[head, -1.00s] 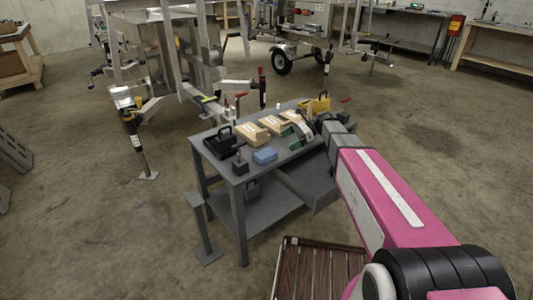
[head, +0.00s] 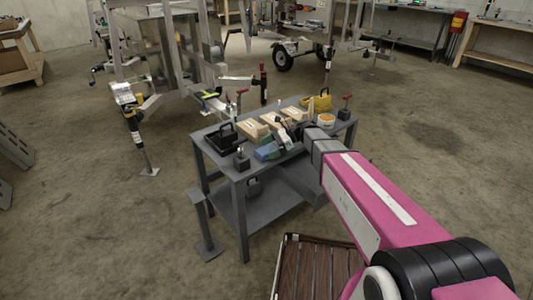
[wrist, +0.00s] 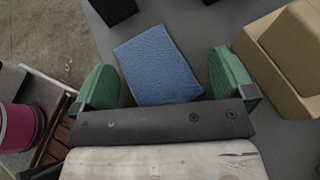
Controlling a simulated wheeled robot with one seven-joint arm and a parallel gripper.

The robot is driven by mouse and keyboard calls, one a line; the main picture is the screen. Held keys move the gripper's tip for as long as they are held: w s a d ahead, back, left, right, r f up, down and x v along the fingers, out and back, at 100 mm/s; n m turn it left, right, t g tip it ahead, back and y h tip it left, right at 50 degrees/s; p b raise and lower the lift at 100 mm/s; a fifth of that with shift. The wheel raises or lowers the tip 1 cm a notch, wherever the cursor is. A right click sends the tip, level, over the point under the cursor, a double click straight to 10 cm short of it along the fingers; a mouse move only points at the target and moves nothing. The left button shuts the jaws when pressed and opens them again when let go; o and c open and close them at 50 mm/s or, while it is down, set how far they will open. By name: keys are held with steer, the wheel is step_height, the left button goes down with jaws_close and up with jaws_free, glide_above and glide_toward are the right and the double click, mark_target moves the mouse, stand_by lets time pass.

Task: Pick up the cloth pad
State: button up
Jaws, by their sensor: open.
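The cloth pad (wrist: 158,65) is a flat blue rectangle with a textured surface. It lies on the grey table and shows in the wrist view between my two green fingertips, partly hidden at its lower edge by my gripper body. My gripper (wrist: 165,80) is open, with one finger on each side of the pad and a gap visible at the right finger. In the head view the pad (head: 267,152) is near the front edge of the table, with my gripper (head: 277,148) over it. Whether the fingers are level with the pad cannot be told.
A black tote (head: 219,140) is to the left on the grey table (head: 241,175). A yellow case (head: 318,103) stands at the back.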

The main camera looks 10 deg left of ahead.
steer(key=c, duration=0.9)
steer(key=shift+r, duration=0.1)
